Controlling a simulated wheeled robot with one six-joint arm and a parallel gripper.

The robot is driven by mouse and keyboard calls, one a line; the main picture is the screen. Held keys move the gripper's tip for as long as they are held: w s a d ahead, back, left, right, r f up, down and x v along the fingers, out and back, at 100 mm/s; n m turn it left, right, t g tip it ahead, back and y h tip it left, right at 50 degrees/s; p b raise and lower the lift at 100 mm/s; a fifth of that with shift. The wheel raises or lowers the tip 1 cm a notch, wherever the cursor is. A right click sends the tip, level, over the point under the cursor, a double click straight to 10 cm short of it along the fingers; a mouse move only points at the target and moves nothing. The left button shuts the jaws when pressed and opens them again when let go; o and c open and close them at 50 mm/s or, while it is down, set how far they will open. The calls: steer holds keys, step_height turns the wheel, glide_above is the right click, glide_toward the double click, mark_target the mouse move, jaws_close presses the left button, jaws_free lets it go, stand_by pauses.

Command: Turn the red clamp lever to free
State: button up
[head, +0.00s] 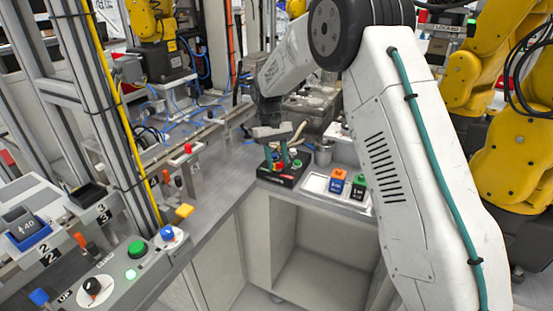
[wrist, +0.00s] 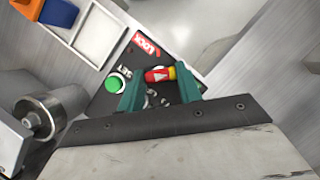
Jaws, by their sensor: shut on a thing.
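The red clamp lever (wrist: 153,76), with a yellow part beside the red, is on a black panel (wrist: 106,103) in the wrist view. My gripper (wrist: 160,88) has its two teal fingers on either side of the lever and is shut on it. A red LOCK label (wrist: 146,44) is on the panel beyond the lever, and a SET label and a green button (wrist: 114,84) are to its left. In the head view my gripper (head: 277,158) reaches down onto the black box (head: 287,178); I cannot make out the lever there.
A metal cylinder (head: 323,154) stands close behind. A control console (head: 120,262) is at left. Open shelf space is below the bench.

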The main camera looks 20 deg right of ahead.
steer(key=shift+m, duration=0.7)
steer(key=o, duration=1)
steer(key=v, duration=0.8)
steer(key=shift+d, duration=0.2)
steer(key=shift+f, duration=0.1)
